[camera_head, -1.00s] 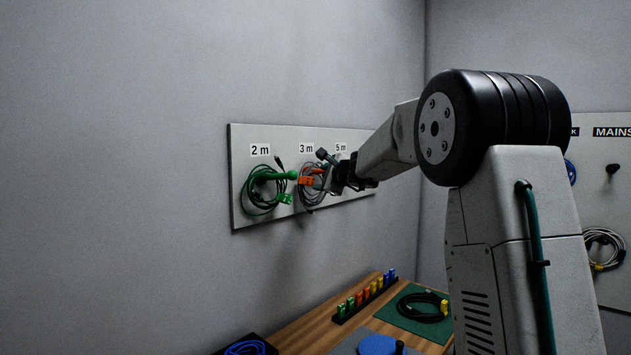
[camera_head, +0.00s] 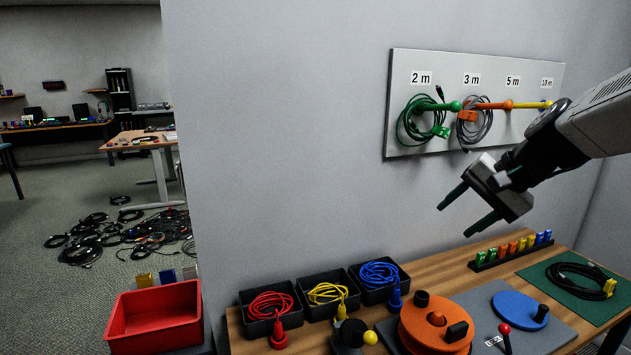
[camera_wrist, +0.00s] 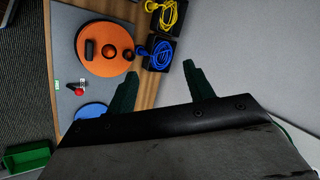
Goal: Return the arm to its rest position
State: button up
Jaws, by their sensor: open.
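My gripper (camera_head: 453,221) is open and empty, its two dark fingers pointing down and left in front of the wall. It hangs below the cable board (camera_head: 400,100) and above the workbench (camera_head: 440,270). The wrist view also shows my gripper (camera_wrist: 160,67) with its fingers apart and nothing between them. On the board, a green cable coil (camera_head: 410,122) hangs on the green 2 m peg. A grey cable coil (camera_head: 486,127) with an orange tag hangs on the orange 3 m peg. My arm comes in from the right edge.
The bench holds black trays with red (camera_head: 270,304), yellow (camera_head: 327,292) and blue (camera_head: 378,274) cables. An orange disc (camera_head: 413,322), a blue disc (camera_head: 512,309) and a rack of coloured clips (camera_head: 481,265) stand below. A black cable (camera_head: 572,283) lies on a green mat. A red bin (camera_head: 155,318) stands left.

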jog(key=s+f+n+g+h, duration=0.1)
jog(key=s+f+n+h, duration=0.1)
jog(key=s, duration=1.1)
jog(key=s+f+n+g+h, duration=0.2)
jog(key=s+n, duration=0.3)
jog(key=s, duration=0.8)
jog(key=shift+s+a+f+g+h, duration=0.3)
jog(key=shift+s+a+f+h, duration=0.15)
jog(key=shift+f+h, duration=0.25)
jog(key=shift+d, duration=0.1)
